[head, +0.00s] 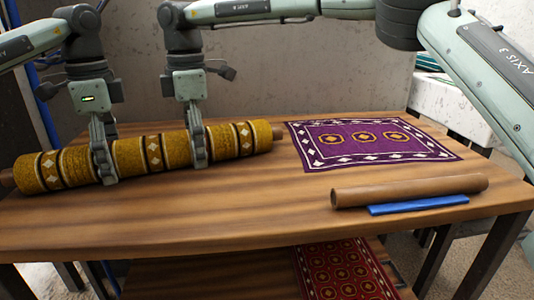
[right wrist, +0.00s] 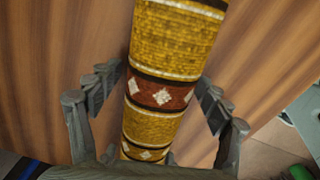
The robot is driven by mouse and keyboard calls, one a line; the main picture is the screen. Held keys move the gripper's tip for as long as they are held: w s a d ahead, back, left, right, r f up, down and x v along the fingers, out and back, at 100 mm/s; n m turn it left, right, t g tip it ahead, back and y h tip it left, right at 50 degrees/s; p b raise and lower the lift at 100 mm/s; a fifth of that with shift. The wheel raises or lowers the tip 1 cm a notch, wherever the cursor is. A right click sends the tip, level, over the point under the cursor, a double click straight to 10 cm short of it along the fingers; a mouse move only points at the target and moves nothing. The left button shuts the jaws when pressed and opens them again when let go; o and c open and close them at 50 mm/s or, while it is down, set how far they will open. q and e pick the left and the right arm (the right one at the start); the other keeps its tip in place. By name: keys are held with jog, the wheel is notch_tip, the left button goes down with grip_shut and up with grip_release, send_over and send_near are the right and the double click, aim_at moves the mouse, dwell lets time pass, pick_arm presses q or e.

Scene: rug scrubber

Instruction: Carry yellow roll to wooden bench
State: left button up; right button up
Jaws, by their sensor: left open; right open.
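The yellow roll (head: 75,163), a patterned rug rolled on a brown core, lies lengthwise at the left of a wooden-topped table or bench (head: 250,215). My left gripper (head: 104,165) is open, with its fingers down around the roll left of its middle. My right gripper (head: 197,150) is open, with its fingers down around the roll right of its middle. The right wrist view shows the yellow roll (right wrist: 172,45) between the spread fingers of my right gripper (right wrist: 155,125). The far-side fingers are partly hidden by the roll in the head view.
A flat purple rug (head: 370,141) lies at the back right of the top. A bare brown tube (head: 410,190) and a blue flat piece (head: 418,205) lie near the right front. A red rug (head: 342,272) lies below the top. A wall stands behind.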

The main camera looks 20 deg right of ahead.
pick_arm(q)
notch_tip(320, 180, up, 12)
jog(key=shift+f, duration=0.2)
jog(key=shift+r, duration=0.15)
pick_arm(e)
jog(key=shift+r, duration=0.15)
notch_tip(320, 180, up, 12)
jog(key=shift+f, duration=0.1)
dwell(0.5)
